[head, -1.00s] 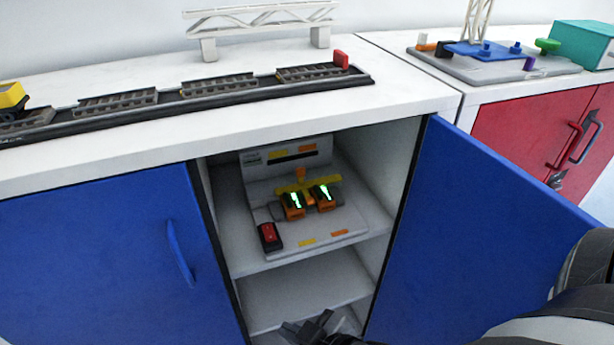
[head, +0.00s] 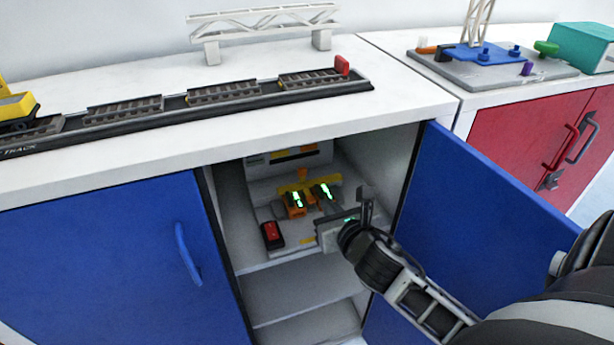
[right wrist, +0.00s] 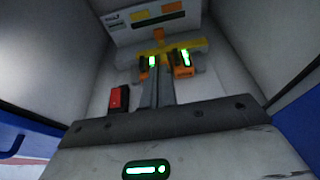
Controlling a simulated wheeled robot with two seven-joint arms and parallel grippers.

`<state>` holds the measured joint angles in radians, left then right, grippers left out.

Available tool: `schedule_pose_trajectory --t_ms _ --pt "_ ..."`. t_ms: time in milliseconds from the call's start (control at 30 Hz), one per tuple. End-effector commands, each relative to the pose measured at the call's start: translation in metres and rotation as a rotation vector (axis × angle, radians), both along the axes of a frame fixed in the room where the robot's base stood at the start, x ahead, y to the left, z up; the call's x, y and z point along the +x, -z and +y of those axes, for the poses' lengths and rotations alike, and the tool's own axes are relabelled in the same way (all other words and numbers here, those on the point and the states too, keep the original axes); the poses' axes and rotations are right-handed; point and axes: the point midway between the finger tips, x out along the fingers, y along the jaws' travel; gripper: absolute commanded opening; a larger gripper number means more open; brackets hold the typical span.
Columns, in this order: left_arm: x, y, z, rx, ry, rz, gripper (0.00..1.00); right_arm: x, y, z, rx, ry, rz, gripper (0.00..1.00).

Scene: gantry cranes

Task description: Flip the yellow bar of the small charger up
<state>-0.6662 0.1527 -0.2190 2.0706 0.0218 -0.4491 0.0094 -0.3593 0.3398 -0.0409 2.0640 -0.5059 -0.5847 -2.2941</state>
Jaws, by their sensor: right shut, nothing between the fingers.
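The small charger (head: 262,228) stands on the upper shelf inside the open cabinet, with a white upright back panel. Its yellow bar (head: 291,187) lies across the two orange batteries (head: 296,211), which show lit green strips; the bar also shows in the right wrist view (right wrist: 198,44). My right gripper (head: 327,203) is inside the cabinet, in front of the charger. Its fingers are shut and empty, pointing at the batteries and bar in the right wrist view (right wrist: 160,78). Whether they touch is not clear. My left gripper is out of view.
A red rocker switch (head: 272,235) sits at the charger's front left. The cabinet's side walls are close, and a lower shelf (head: 300,295) lies below. A track (head: 200,104) runs along the counter.

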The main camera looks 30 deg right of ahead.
Motion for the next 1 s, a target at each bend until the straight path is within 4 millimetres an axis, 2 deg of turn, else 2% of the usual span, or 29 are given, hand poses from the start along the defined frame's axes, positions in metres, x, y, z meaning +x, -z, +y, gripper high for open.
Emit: schedule_pose_trajectory --t_ms 233,367,800,1000 --pt "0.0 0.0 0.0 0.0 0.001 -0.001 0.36 0.002 0.001 0.0 0.005 0.001 0.0 0.0" --pt "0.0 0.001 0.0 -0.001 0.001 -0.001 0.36 0.014 0.005 -0.003 0.007 0.002 -0.001 0.0" --pt "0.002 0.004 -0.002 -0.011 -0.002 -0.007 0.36 0.097 0.032 -0.022 0.011 0.002 -0.001 0.0" --pt "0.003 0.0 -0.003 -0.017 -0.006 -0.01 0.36 0.123 0.03 -0.029 0.008 0.001 -0.001 0.0"
